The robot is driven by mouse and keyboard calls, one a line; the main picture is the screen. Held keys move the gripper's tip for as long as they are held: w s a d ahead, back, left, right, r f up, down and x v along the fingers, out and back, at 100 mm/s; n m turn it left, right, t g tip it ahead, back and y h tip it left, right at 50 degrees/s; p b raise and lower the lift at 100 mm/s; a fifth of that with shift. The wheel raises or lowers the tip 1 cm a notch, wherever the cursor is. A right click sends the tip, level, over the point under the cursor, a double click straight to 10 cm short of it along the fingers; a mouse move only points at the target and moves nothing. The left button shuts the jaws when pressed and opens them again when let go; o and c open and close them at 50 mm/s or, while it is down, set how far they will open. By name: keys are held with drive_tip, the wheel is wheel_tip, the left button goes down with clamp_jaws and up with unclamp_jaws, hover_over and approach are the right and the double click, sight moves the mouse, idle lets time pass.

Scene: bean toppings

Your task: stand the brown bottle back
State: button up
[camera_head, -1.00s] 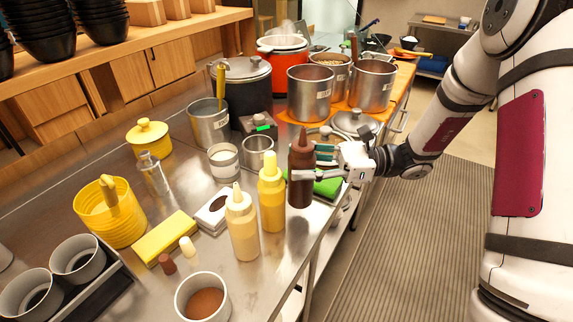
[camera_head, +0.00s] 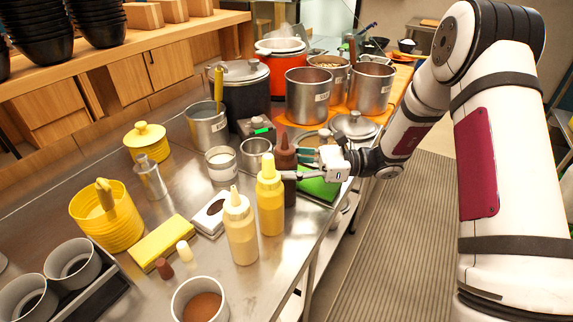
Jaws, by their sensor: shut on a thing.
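The brown bottle (camera_head: 285,160) is upright at the right side of the steel counter, behind the yellow bottle (camera_head: 270,202), which hides part of it. My gripper (camera_head: 293,176) is shut on the brown bottle from the right. The bottle's base is partly hidden, so I cannot tell whether it touches the counter. A cream bottle (camera_head: 240,232) stands in front of the yellow one.
A green mat (camera_head: 318,187) lies right of the brown bottle by the counter edge. Steel pots (camera_head: 308,97) stand behind. A steel cup (camera_head: 256,153) and a white-and-dark box (camera_head: 211,215) are to the left.

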drive_tip(key=shift+o, duration=1.4)
drive_tip(key=shift+f, duration=0.15)
drive_tip(key=o, duration=0.4)
